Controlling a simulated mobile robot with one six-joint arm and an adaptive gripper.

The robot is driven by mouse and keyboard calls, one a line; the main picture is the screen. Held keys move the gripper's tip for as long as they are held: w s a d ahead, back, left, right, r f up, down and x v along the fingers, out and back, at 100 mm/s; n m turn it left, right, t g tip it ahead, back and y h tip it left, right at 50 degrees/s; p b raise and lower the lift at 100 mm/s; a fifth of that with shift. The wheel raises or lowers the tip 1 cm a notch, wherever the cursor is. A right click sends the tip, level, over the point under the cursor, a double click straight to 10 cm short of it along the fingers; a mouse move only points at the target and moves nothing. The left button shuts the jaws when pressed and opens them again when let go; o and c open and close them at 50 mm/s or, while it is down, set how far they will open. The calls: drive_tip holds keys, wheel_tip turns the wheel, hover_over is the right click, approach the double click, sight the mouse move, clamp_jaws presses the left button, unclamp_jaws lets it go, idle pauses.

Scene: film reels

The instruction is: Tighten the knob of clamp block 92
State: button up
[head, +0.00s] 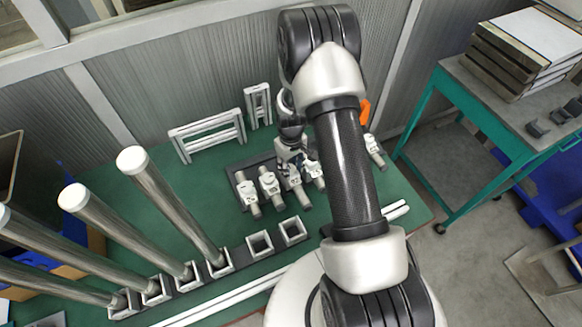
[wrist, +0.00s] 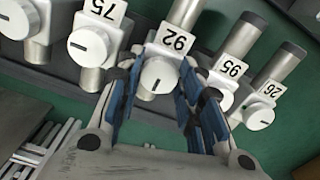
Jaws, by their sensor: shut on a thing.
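Clamp block 92 (wrist: 167,52) is a white block around a metal rod, with its number label upside down in the wrist view. Its round white knob (wrist: 157,76) has a dark slot that stands nearly upright in the picture. My gripper (wrist: 161,82) has its blue-padded fingers on either side of this knob and is shut on it. In the head view my gripper (head: 291,153) is above the row of clamp blocks, and my arm hides part of the row.
Clamp block 75 (wrist: 92,35) is left of block 92; blocks 95 (wrist: 222,80) and 26 (wrist: 262,103) are to the right. Tall metal tubes (head: 170,205) rise from square sockets at the left. White frames (head: 207,135) stand behind. A teal cart (head: 440,105) is at the right.

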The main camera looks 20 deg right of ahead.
drive_tip(key=m, duration=0.4)
drive_tip(key=shift+m+b, duration=0.3)
drive_tip(key=shift+b, duration=0.1)
drive_tip(key=m, duration=0.4)
drive_tip(key=shift+a+m+b, duration=0.15)
drive_tip(key=shift+m+b, duration=0.15)
drive_tip(key=shift+b, duration=0.1)
drive_tip(key=m, duration=0.4)
drive_tip(key=shift+w, duration=0.1)
drive_tip(key=shift+w+m+b, duration=0.1)
drive_tip(key=shift+m+b, duration=0.35)
drive_tip(key=shift+m, duration=1.95)
drive_tip(key=o, duration=1.1)
drive_tip(key=shift+c, duration=0.2)
wheel_tip(320, 180, up, 12)
